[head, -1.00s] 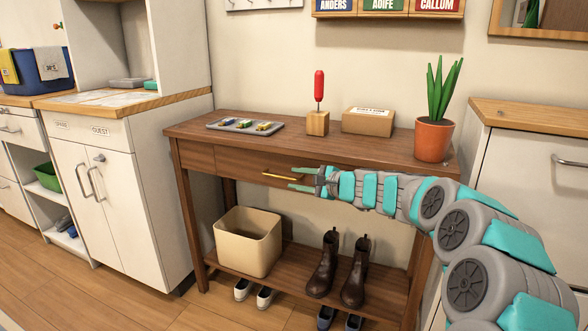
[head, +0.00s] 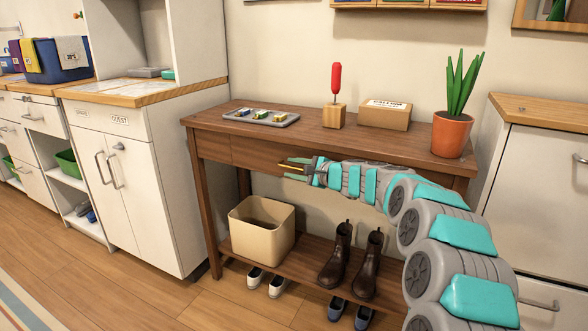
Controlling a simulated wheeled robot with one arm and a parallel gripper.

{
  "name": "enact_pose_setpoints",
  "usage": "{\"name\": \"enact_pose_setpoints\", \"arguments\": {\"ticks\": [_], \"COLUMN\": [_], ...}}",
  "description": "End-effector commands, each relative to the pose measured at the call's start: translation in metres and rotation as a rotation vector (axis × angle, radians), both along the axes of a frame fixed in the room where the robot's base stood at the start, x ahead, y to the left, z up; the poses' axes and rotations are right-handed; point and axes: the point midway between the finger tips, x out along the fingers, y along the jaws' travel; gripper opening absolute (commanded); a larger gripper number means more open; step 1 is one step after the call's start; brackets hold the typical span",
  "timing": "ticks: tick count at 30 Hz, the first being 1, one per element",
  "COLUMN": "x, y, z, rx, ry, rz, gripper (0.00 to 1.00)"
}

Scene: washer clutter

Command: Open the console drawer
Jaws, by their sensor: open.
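The brown wooden console table (head: 192,120) stands against the wall. Its drawer front (head: 250,152) looks flush with the frame, so the drawer appears closed. A thin gold handle (head: 284,165) runs across the drawer front, its right part hidden by my gripper. My gripper (head: 287,169) reaches in from the right with teal fingers apart, one above and one below the handle. I cannot tell whether they touch it.
On the top are a grey tray (head: 288,124) of small items, a red-handled tool (head: 336,80) in a wood block, a cardboard box (head: 385,115) and a potted plant (head: 452,134). A beige bin (head: 262,242) and brown boots (head: 337,256) stand on the lower shelf.

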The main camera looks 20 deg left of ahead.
Motion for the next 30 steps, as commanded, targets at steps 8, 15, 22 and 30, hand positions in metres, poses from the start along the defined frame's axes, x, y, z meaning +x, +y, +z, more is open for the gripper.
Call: {"name": "enact_pose_setpoints", "arguments": {"ticks": [8, 15, 22, 30], "x": [0.0000, 0.0000, 0.0000, 0.0000], "y": [-0.0003, -0.0004, -0.0004, -0.0005], "z": [0.0000, -0.0003, -0.0005, -0.0006], "rx": [0.000, 0.000, -0.001, -0.001], "ry": [0.000, 0.000, 0.000, 0.000], "rz": [0.000, 0.000, 0.001, 0.000], "gripper": [0.17, 0.00, 0.00, 0.00]}}
